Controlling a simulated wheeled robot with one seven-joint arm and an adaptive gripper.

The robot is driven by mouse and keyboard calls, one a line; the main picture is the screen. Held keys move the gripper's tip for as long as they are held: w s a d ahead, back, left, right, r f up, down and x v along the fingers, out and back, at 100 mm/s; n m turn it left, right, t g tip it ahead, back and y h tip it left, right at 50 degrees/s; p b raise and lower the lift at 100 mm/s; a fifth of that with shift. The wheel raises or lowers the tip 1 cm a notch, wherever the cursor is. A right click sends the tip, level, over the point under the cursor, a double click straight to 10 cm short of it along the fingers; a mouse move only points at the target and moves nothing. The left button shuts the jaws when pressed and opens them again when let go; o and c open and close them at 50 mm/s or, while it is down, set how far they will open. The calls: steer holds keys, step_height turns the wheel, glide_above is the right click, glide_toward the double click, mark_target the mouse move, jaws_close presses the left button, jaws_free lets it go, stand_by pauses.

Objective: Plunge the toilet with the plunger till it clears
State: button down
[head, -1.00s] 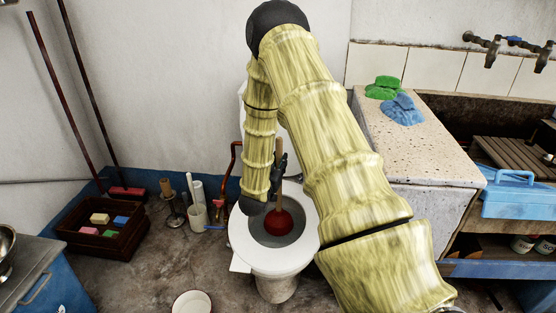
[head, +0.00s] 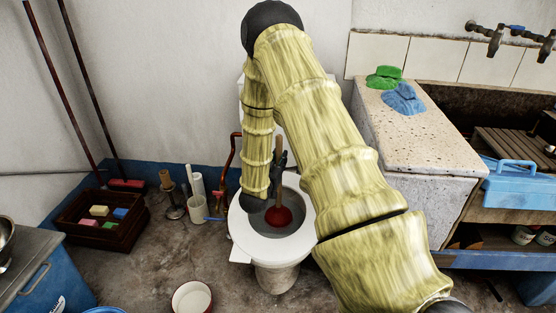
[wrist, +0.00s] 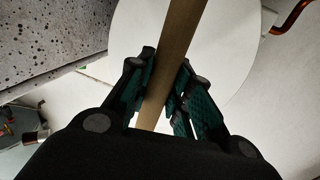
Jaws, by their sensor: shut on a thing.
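The plunger has a wooden handle and a red rubber cup (head: 277,216). The cup is down inside the bowl of the white toilet (head: 250,245); I cannot tell whether it is pressed against the bottom. My gripper (head: 281,160) is shut on the plunger's handle, partly hidden behind my arm in the head view. In the wrist view my gripper (wrist: 162,95) has its green-padded fingers on both sides of the handle (wrist: 180,40), which runs slanted between them. The white round surface behind it is part of the toilet (wrist: 235,60).
A stone washtrough counter (head: 420,145) with green (head: 385,77) and blue (head: 405,100) cloths stands at right. A white bowl (head: 192,298) lies in front.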

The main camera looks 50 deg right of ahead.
steer(key=shift+f+b, duration=1.25)
steer(key=shift+f, duration=1.7)
steer(key=shift+r+p, duration=2.5)
steer(key=shift+r, duration=0.6)
steer(key=shift+f, duration=0.15)
step_height(320, 180, down, 6)
steer(key=b, duration=0.3)
